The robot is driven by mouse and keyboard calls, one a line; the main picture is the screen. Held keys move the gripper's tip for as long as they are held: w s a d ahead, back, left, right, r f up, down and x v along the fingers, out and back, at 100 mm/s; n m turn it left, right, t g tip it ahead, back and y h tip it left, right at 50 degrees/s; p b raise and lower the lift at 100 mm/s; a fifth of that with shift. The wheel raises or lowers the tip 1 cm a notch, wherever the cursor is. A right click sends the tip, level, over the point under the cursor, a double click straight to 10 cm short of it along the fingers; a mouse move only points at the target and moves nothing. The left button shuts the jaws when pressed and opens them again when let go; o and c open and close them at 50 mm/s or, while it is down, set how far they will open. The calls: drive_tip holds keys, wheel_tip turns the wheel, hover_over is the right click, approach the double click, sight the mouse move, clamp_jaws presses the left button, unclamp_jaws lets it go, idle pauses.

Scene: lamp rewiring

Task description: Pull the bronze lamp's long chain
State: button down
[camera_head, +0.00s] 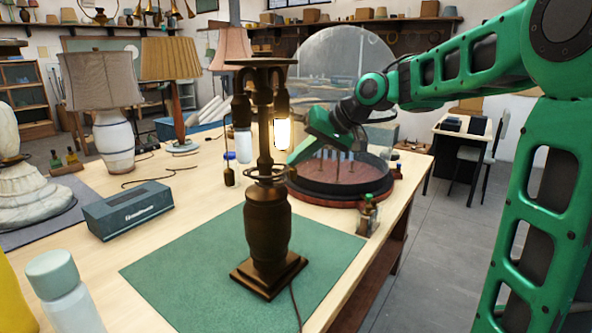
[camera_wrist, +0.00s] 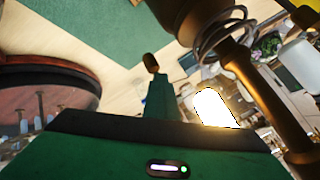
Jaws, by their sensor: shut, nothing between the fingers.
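The bronze lamp (camera_head: 268,230) stands upright on a green mat, with a square base. Its right bulb (camera_head: 282,133) is lit; its left bulb (camera_head: 243,145) looks unlit. A dark pull (camera_head: 229,177) hangs low left of the stem. The lamp (camera_wrist: 240,60) and lit bulb (camera_wrist: 214,108) lie to the right.
A glass dome on a round dark tray (camera_head: 335,194) stands behind my gripper. Small bottles (camera_head: 368,214) stand right of the lamp. A grey-blue box (camera_head: 128,208) and a white lamp (camera_head: 117,140) are left. The green mat (camera_head: 185,262) is clear around the base.

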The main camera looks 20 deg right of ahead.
drive_tip(key=shift+s+d+f, duration=0.1)
drive_tip(key=shift+s+f, duration=0.15)
drive_tip(key=shift+f, duration=0.45)
wheel_tip(320, 180, up, 6)
drive_tip(key=shift+r, duration=0.25)
drive_tip(key=shift+w, duration=0.1)
drive_tip(key=s+d+f+m+g+h, duration=0.1)
drive_tip(key=s+d+f+m+h, duration=0.15)
drive_tip(key=s+d+f, duration=0.5)
drive_tip(key=s+d+f+m+g+h, duration=0.1)
drive_tip(key=s+f, duration=0.4)
drive_tip(key=s, duration=0.5)
drive_tip(key=s+d+f+m+g+h, duration=0.1)
drive_tip(key=s+d+f+g, duration=0.2)
drive_tip(key=s, duration=0.7)
drive_tip(key=s+d+f+m+g+h, duration=0.1)
drive_tip(key=s+d+f, duration=0.4)
drive_tip(key=s, duration=0.5)
wheel_tip(320, 180, down, 2)
drive_tip(key=shift+s+f+g, duration=0.25)
drive_tip(key=shift+s+g, duration=0.1)
drive_tip(key=shift+g, duration=0.25)
drive_tip(key=shift+h, duration=0.25)
